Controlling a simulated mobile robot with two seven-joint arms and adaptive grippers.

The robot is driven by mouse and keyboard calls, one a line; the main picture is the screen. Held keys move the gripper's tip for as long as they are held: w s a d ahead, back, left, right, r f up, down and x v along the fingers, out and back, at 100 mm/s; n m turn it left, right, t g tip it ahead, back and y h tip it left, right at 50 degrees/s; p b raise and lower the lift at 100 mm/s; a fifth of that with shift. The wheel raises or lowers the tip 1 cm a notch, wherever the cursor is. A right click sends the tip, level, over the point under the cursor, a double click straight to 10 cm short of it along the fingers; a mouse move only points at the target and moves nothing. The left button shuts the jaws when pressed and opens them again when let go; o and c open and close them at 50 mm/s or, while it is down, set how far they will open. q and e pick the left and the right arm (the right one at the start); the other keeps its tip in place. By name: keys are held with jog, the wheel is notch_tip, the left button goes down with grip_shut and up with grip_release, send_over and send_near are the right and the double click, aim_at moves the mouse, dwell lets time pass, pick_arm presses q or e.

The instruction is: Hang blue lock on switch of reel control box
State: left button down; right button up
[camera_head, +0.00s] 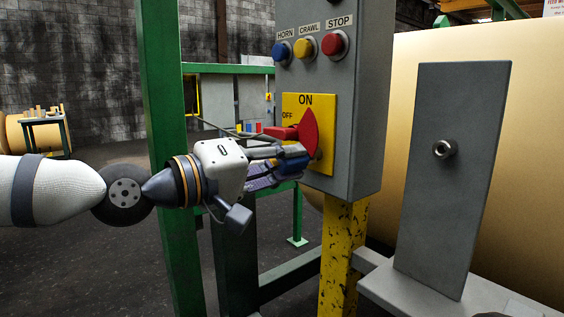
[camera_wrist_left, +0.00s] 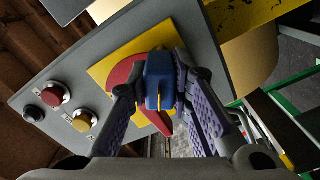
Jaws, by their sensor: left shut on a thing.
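The grey reel control box (camera_head: 357,110) stands on a yellow post, with a yellow ON/OFF plate (camera_head: 321,104) on its front. A red switch (camera_head: 309,130) sits on the plate, its handle pointing left beside the OFF label. My left gripper (camera_head: 283,158) is shut on the blue lock (camera_head: 293,162), just below the red switch. In the left wrist view the blue lock (camera_wrist_left: 159,82) is between the fingers and overlaps the red switch (camera_wrist_left: 122,76). Its shackle is hidden there, and I cannot tell whether it passes through the switch. My right gripper is out of view.
Blue, yellow and red buttons (camera_head: 306,47) sit above the plate. A green post (camera_head: 166,110) stands behind my left arm. A grey upright plate (camera_head: 455,180) and a large tan roll (camera_head: 530,130) are at the right.

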pick_arm(q)
jog(key=shift+w+d, duration=0.15)
jog(key=shift+d, duration=0.1)
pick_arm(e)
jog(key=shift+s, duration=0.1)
pick_arm(q)
jog(key=c, duration=1)
grip_release()
jog(key=shift+o, duration=0.2)
jog(key=shift+v, duration=1.1)
jog(key=p+v, duration=0.1)
jog(key=v, duration=0.3)
jog(key=shift+s+a, duration=0.25)
jog(key=shift+a, duration=0.1)
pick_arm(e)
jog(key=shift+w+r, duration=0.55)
